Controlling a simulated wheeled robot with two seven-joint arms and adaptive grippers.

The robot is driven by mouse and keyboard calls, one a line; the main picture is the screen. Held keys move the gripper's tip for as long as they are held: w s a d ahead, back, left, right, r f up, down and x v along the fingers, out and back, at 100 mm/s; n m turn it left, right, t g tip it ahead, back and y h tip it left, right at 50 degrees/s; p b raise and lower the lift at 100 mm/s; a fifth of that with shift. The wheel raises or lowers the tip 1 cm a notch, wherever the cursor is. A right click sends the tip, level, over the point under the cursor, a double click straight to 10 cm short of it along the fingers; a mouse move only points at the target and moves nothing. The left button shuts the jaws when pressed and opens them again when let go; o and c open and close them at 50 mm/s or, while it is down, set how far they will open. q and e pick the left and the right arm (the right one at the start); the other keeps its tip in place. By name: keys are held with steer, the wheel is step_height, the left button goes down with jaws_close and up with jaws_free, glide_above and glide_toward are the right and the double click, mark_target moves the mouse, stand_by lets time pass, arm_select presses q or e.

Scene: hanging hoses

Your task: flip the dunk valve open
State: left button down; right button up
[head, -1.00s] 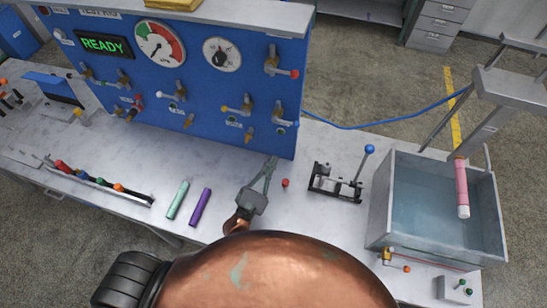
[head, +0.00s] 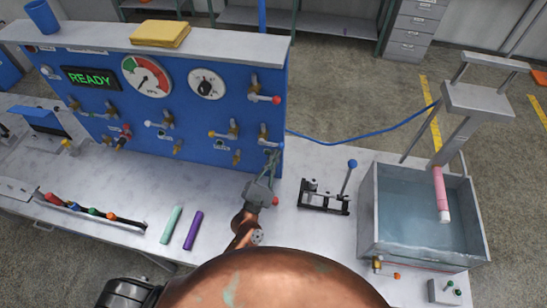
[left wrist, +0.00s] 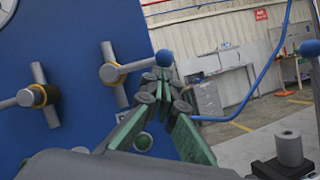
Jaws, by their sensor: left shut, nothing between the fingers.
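The blue test panel (head: 190,160) carries several small lever valves; their labels are too small to read, so I cannot tell which is the dunk valve. My left gripper (head: 271,156) is shut and empty, in front of the panel's lower right corner, just below the lower right valve (head: 263,134). In the left wrist view, the gripper's green-padded fingertips (left wrist: 163,82) are close to a valve (left wrist: 112,72) with a blue-knobbed lever (left wrist: 165,58); I cannot tell whether they touch. Another valve (left wrist: 38,97) is farther left. My right gripper is not in view.
A toggle clamp (head: 325,197) with a blue knob sits on the table. Teal (head: 171,224) and purple (head: 194,230) tubes lie left of my arm.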

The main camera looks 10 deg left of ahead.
arm_select(q)
steer(key=shift+d+r+n+y, duration=0.1)
steer(key=shift+r+n+y, duration=0.15)
steer(key=shift+n, duration=0.25)
